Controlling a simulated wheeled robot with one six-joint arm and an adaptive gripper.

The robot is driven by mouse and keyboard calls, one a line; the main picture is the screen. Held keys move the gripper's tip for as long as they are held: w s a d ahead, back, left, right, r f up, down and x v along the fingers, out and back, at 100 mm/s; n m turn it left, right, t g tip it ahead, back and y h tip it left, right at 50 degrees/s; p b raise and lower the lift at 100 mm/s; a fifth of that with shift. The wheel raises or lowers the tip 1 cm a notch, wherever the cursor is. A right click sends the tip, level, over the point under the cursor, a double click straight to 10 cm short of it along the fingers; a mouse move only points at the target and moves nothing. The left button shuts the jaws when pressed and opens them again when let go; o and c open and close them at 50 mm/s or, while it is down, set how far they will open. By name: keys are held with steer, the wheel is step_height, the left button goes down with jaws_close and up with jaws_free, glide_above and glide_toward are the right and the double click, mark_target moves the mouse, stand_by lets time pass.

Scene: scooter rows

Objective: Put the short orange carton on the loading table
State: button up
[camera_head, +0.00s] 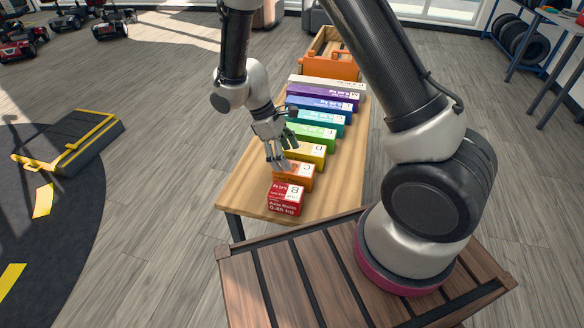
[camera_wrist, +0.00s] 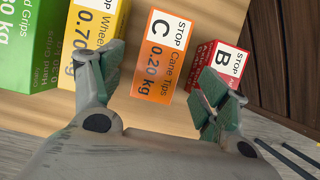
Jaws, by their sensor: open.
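The short orange carton (camera_head: 297,178), marked C and Cane Tips 0.20 kg, stands in the row on a light wooden table (camera_head: 246,190). It is between the yellow and red cartons. In the wrist view the orange carton (camera_wrist: 158,62) lies between my two spread fingers. My gripper (camera_head: 279,163) is open and empty, close to the orange carton; the wrist view also shows it (camera_wrist: 165,82). Its left finger overlaps the yellow carton in that view and its right finger overlaps the red one. I cannot tell whether the fingers touch them. No table is visibly labelled as the loading table.
A red carton (camera_head: 286,200) and a yellow carton (camera_head: 305,153) flank it. Green, teal, blue, purple and white cartons continue behind. An orange crate (camera_head: 330,62) stands at the table's far end. A black-and-yellow ramp (camera_head: 70,140) lies left. Open floor surrounds the table's left side.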

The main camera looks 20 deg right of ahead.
steer(key=v, duration=0.4)
steer(key=shift+r, duration=0.15)
steer(key=s+d+r+m+t+y, duration=0.1)
steer(key=s+d+r+m, duration=0.2)
steer(key=d+r, duration=0.5)
steer(key=s+d+r+m+t+y, duration=0.2)
steer(key=d+r+m, duration=0.1)
steer(key=r, duration=0.9)
steer(key=s+d+r+m+t, duration=0.2)
steer(key=s+d+r, duration=0.1)
steer(key=s, duration=0.4)
steer(key=s+d+r+m+t, duration=0.1)
steer(key=s+d+r+m, duration=0.2)
steer(key=s, duration=0.4)
steer(key=shift+s+d+r+t+y, duration=0.3)
steer(key=shift+d+r+t, duration=0.1)
steer(key=shift+d+r, duration=0.45)
